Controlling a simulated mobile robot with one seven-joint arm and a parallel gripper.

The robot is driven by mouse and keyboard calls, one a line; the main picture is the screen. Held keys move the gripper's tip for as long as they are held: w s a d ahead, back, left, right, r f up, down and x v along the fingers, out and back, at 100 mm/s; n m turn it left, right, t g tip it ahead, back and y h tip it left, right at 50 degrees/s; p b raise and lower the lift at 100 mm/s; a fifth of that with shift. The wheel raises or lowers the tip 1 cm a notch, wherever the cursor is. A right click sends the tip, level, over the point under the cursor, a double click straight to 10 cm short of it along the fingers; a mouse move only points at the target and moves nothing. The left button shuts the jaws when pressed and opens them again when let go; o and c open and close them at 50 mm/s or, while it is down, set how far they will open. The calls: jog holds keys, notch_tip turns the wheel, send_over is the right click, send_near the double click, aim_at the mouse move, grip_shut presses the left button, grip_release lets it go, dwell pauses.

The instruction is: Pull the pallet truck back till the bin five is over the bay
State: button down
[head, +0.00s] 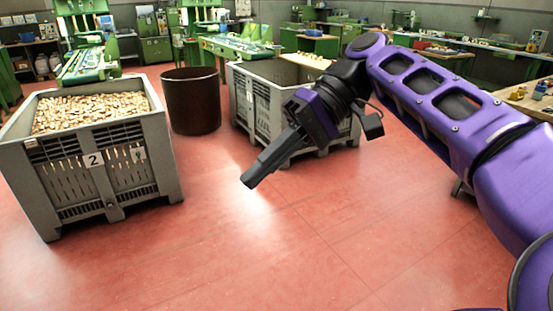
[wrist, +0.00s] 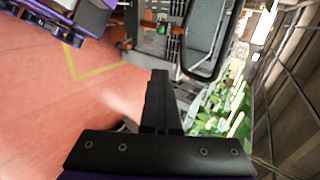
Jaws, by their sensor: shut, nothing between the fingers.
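My gripper (head: 252,178) is shut and empty, pointing down and left above the open red floor in the head view. Its closed fingers (wrist: 160,78) also show in the wrist view. In the wrist view, a black loop-shaped frame (wrist: 186,66) stands beyond the fingertips, apart from them; it may be the pallet truck's handle, but I cannot tell for sure. A yellow floor line (wrist: 95,73) forms a corner to the left of it, possibly the bay's edge. No bin with a readable five shows in either view.
A grey bin marked 2 (head: 140,190), full of corks, stands at the left. A dark brown barrel (head: 191,105) and another grey bin (head: 245,100), partly hidden by my gripper, stand behind. Green machines and benches line the back. The front floor is clear.

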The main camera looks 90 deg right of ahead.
jog(key=shift+s+d+p, duration=0.3)
jog(key=shift+s+d, duration=0.45)
jog(key=shift+s, duration=0.35)
grip_release()
dwell(0.3)
